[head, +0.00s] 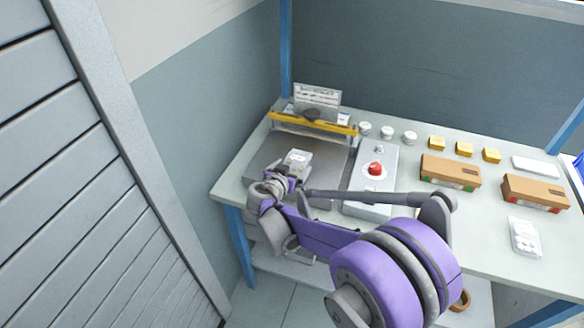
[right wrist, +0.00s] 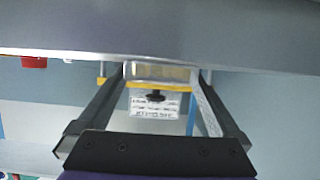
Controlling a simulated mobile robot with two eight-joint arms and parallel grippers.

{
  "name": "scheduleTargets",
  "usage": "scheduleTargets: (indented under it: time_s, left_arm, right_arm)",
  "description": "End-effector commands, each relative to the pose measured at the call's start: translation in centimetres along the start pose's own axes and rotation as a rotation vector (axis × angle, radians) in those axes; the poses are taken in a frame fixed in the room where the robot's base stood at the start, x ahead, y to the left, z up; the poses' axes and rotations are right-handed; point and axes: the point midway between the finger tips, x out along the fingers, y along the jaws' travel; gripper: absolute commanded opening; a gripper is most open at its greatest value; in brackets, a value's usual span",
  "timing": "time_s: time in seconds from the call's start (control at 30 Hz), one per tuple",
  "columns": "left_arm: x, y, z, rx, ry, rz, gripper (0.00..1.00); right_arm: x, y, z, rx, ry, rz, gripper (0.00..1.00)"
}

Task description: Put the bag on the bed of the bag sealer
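The bag sealer stands at the left end of the bench, with a flat grey bed (head: 262,158) and a yellow bar (head: 315,123) behind it. A small pale bag (head: 297,159) with printing is at the tip of my right gripper (head: 283,182), over the bed. In the right wrist view the bag (right wrist: 160,72) fills the gap between the fingertips, and the fingers appear closed on its sides. Whether its underside touches the bed I cannot tell. My left gripper is not in view.
A control box with a red button (head: 375,168) stands right of the bed. Several white jars, yellow blocks (head: 464,149) and two brown cartons (head: 450,172) are farther right. Another clear packet (head: 524,238) lies at the front right. A printed sign (head: 317,97) stands behind the bar.

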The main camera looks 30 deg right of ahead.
Motion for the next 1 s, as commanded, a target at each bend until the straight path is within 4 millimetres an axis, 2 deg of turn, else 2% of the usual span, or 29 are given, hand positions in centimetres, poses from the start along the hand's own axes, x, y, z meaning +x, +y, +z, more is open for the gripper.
scheduleTargets:
  time_s: [0.17,0.27,0.7,0.83,1.0]
  left_arm:
    - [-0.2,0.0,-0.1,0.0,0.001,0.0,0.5]
    - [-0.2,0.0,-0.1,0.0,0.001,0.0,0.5]
    - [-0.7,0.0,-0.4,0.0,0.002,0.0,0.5]
    - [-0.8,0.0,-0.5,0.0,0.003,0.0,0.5]
    - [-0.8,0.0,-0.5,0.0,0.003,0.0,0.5]
  right_arm:
    - [-0.2,0.0,-0.3,0.0,0.0,0.0,1.0]
    - [-1.2,-0.1,-0.2,-0.001,0.0,-0.003,1.0]
    - [-10.1,-0.1,-0.2,-0.001,0.0,-0.003,1.0]
    - [-11.5,-0.1,-0.2,-0.001,0.0,-0.002,1.0]
    - [-12.1,0.0,-0.2,-0.002,-0.002,0.0,1.0]
